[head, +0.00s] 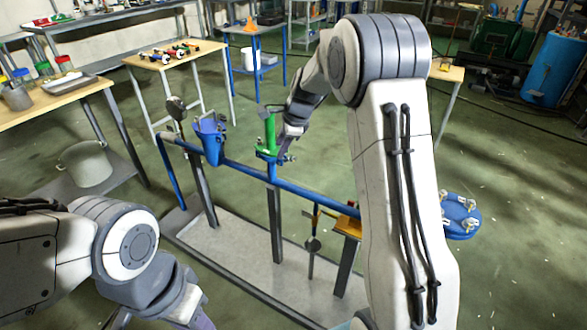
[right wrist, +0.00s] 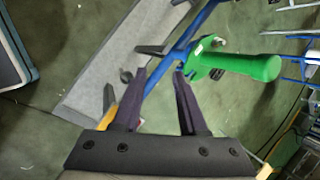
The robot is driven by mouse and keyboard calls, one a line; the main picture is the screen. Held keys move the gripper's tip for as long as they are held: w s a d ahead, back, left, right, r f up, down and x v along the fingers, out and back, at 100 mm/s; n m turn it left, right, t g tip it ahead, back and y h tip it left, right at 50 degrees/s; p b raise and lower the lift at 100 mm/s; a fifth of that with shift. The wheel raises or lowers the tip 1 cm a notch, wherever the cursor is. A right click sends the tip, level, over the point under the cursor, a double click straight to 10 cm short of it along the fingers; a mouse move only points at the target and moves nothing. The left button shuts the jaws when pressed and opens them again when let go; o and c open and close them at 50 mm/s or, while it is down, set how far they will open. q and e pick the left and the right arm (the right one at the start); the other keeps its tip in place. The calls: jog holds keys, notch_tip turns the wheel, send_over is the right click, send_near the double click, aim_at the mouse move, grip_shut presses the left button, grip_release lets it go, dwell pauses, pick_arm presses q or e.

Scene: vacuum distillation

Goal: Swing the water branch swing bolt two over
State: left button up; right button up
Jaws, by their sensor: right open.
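A green cylinder (head: 270,130) stands upright on a blue pipe (head: 240,174) in the head view. In the right wrist view the green cylinder (right wrist: 250,66) extends to the right from a green base with small grey metal parts (right wrist: 218,43) by it. I cannot tell which part is swing bolt two. My right gripper (head: 284,148) is beside the cylinder's base; in the right wrist view its two dark fingers (right wrist: 160,76) are apart with nothing held between them. One fingertip is close to the green base; contact is unclear. My left gripper (head: 190,318) is partly cut off at the bottom edge.
A blue funnel-like vessel (head: 210,138) stands on the pipe left of the cylinder. A round blue flange with several metal clamps (head: 461,213) is at the right, partly behind my right arm. A yellow part (head: 347,228) is on the frame. Tables (head: 173,62) stand behind.

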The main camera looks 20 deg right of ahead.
aim_at(295, 158)
jog(key=w+d+f+m, duration=0.4)
jog(key=d+m, duration=0.1)
jog(key=d, duration=0.4)
jog(key=shift+t+h, duration=0.3)
jog(key=shift+t, duration=0.1)
jog(key=x, duration=0.5)
jog(key=b+x, duration=0.1)
jog(key=x, duration=0.3)
jog(key=shift+w+a+f, duration=0.1)
jog(key=shift+a+f, duration=0.15)
jog(key=shift+f, duration=0.1)
pick_arm(q)
notch_tip(295, 158, down, 2)
jog(key=shift+f, duration=0.25)
